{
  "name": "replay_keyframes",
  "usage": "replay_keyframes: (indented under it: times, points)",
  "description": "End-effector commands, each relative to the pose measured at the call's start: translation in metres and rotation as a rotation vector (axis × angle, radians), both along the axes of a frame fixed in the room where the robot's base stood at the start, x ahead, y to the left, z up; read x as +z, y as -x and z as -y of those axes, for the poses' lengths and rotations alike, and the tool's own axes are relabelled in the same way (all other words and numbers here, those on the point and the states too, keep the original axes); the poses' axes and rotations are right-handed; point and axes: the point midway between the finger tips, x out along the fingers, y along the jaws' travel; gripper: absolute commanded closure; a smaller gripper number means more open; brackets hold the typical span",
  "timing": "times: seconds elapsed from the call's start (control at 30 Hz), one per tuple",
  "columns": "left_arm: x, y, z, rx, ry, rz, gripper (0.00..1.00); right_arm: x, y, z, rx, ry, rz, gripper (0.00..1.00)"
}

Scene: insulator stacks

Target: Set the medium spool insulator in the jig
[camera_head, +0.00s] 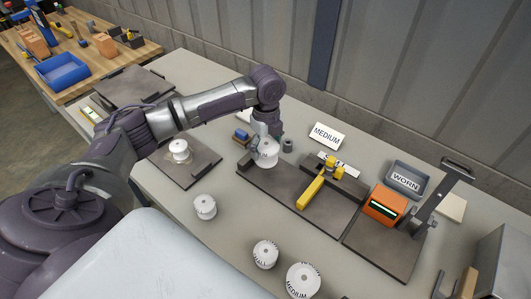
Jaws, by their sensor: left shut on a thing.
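My left gripper (264,137) points down and is shut on a white spool insulator (265,154). The spool is upright at the back left end of a dark plate, which looks like the jig (285,193); I cannot tell whether it touches the plate. Its size label is not readable. A yellow clamp lever (311,191) lies across the plate's right part. Another white spool (302,281), marked MEDIUM, stands at the front edge of the table. Smaller white spools stand at the front (265,254), at the middle left (205,206) and on a left plate (180,150). My right gripper is out of view.
A MEDIUM sign (327,135) stands behind the plate. An orange device (384,205) with a display and a grey WORN bin (404,180) are to the right. A small grey cylinder (288,145) is close beside the held spool.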

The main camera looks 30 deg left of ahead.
Motion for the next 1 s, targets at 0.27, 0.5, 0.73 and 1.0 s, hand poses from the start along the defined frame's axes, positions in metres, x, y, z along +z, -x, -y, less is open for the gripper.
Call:
replay_keyframes:
  times: [0.27, 0.5, 0.73, 1.0]
  points:
    - [-0.027, 0.001, -0.003, -0.001, 0.000, -0.002, 0.86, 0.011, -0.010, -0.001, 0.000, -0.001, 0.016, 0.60]
    - [-0.042, -0.001, -0.004, -0.001, -0.001, 0.002, 0.86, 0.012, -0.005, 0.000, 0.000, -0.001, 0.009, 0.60]
    - [-0.044, 0.000, -0.003, -0.001, 0.000, 0.002, 0.86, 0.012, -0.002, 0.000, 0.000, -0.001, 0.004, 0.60]
    - [-0.045, 0.000, -0.003, -0.001, -0.001, 0.000, 0.00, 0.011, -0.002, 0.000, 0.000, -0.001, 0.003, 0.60]
